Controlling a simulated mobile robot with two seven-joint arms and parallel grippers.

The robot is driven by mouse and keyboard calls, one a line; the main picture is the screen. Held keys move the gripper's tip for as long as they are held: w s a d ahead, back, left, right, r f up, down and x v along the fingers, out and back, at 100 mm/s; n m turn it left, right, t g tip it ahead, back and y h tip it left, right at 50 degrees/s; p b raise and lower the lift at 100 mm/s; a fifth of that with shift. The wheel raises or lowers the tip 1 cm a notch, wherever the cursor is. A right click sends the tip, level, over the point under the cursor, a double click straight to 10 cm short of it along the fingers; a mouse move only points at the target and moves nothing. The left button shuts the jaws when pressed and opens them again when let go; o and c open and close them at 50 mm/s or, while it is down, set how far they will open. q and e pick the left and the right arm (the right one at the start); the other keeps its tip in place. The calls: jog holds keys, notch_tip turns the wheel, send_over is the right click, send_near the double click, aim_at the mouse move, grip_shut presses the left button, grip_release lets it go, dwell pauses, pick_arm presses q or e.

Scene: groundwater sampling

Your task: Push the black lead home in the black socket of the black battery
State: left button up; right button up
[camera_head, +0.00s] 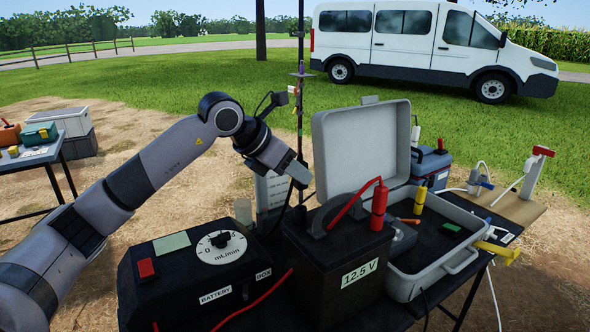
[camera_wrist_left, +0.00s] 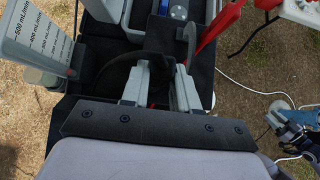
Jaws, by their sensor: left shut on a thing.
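The black battery (camera_head: 335,265), labelled 12.5 V, stands on the table in the middle of the head view. A red lead (camera_head: 378,205) stands upright on its right side. My left gripper (camera_head: 301,186) is over the battery's left rear edge. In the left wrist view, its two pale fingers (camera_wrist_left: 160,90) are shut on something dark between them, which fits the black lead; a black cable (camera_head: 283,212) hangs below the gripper. The lead's tip and the black socket are hidden, so I cannot tell how deep the lead sits.
A black control box (camera_head: 200,285) with a flow dial stands left of the battery. A grey open case (camera_head: 440,272) is close on the right, its raised lid (camera_head: 360,145) behind the battery.

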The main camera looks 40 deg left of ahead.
pick_arm(q)
jog(key=shift+f+b, duration=1.75)
jog(key=shift+f, duration=0.4)
jog(key=o, duration=1)
jog(key=v, duration=0.7)
jog(key=shift+b, duration=0.35)
